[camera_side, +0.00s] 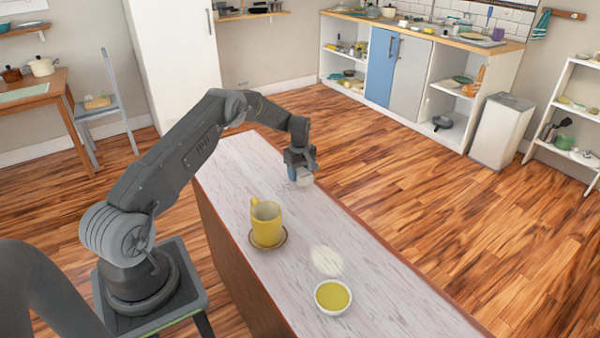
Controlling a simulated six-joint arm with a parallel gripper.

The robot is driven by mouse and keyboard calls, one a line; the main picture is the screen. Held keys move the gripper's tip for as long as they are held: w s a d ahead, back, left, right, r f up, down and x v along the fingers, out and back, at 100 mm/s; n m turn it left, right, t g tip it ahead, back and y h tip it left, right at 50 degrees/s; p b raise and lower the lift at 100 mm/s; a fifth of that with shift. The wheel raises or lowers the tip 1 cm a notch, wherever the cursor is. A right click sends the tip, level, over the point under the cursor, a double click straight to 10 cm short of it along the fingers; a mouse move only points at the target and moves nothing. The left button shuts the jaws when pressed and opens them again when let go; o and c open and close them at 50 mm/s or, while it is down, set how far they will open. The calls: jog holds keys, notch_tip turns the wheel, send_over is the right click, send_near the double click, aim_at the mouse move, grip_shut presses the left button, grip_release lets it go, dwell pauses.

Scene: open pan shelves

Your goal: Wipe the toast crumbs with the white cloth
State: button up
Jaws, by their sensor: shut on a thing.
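My gripper (300,171) is over the far part of the counter, pointing down and shut on the white cloth (305,181). The cloth is a small pale bundle below the fingers, low over the counter; I cannot tell whether it touches the top. The toast crumbs (326,261) appear as a pale, speckled round patch on the near part of the counter. They lie between the mug and the bowl, well apart from my gripper.
A yellow mug (267,226) stands on a brown coaster (283,241) left of the crumbs. A white bowl with yellow contents (333,297) sits just in front of them. The pale wooden counter (235,165) is otherwise clear. Shelves and cabinets stand far behind.

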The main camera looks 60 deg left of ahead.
aim_at(286, 189)
jog(key=shift+f, duration=0.9)
dwell(1.0)
jog(key=shift+s, duration=0.1)
jog(key=shift+s, duration=2.8)
jog(key=shift+s+f, duration=0.1)
jog(key=shift+s, duration=2.85)
jog(key=shift+w, duration=0.15)
jog(key=shift+w+r, duration=0.2)
jog(key=shift+w, duration=2.7)
